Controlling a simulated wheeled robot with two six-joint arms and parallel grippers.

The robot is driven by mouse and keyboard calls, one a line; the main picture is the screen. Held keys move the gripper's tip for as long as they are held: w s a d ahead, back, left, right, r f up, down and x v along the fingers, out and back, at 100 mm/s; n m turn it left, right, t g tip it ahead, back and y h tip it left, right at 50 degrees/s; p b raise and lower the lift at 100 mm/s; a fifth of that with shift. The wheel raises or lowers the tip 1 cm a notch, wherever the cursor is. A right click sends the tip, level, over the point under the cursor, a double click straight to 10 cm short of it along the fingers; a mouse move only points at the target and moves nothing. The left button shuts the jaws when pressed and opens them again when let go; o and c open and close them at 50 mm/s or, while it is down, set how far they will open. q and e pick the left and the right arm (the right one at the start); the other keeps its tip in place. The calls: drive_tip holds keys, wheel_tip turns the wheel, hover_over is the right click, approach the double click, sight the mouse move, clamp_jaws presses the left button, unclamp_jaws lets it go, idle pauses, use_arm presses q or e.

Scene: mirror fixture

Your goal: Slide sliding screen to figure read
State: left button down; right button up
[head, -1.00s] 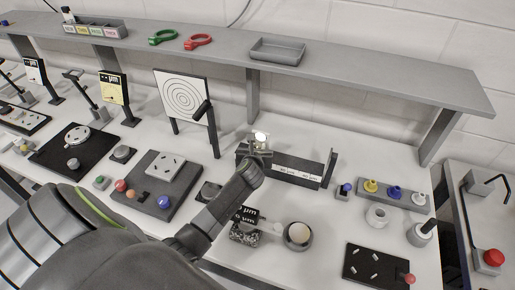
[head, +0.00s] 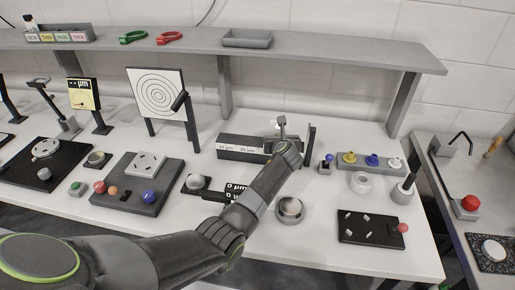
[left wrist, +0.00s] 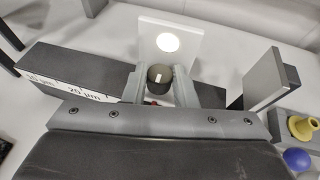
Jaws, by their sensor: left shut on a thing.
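The sliding screen (left wrist: 185,38) is a small white plate with a bright round spot, seen upright behind my fingers in the left wrist view. My left gripper (left wrist: 160,85) is shut on its dark round knob (left wrist: 160,76). In the head view my left gripper (head: 281,132) is over the right part of the dark rail (head: 232,143), and the screen is mostly hidden there. A white scale strip (left wrist: 62,88) on the rail's front reads 15 µm and 20 µm left of my gripper. A black card (head: 236,189) with white µm figures lies partly behind my arm. My right gripper is not in view.
An upright plate (head: 311,142) stands at the rail's right end, just right of my gripper. Colored knobs on a grey block (head: 362,162) stand further right. A target board (head: 156,93) stands at left. A shelf (head: 320,54) runs along the back.

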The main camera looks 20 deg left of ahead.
use_arm(q)
drive_tip(key=d, duration=0.2)
drive_tip(key=w+d+b, duration=0.1)
drive_tip(key=d, duration=0.1)
drive_tip(key=shift+d+f, duration=0.15)
drive_tip(key=shift+d, duration=0.05)
drive_tip(key=shift+w+d, duration=0.1)
drive_tip(key=shift+d, duration=0.5)
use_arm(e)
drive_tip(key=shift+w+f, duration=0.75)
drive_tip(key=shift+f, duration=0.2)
use_arm(q)
drive_tip(key=c, duration=1.5)
unclamp_jaws()
drive_tip(key=shift+d, duration=0.1)
drive_tip(key=shift+o, duration=0.2)
drive_tip(key=shift+w+d, duration=0.1)
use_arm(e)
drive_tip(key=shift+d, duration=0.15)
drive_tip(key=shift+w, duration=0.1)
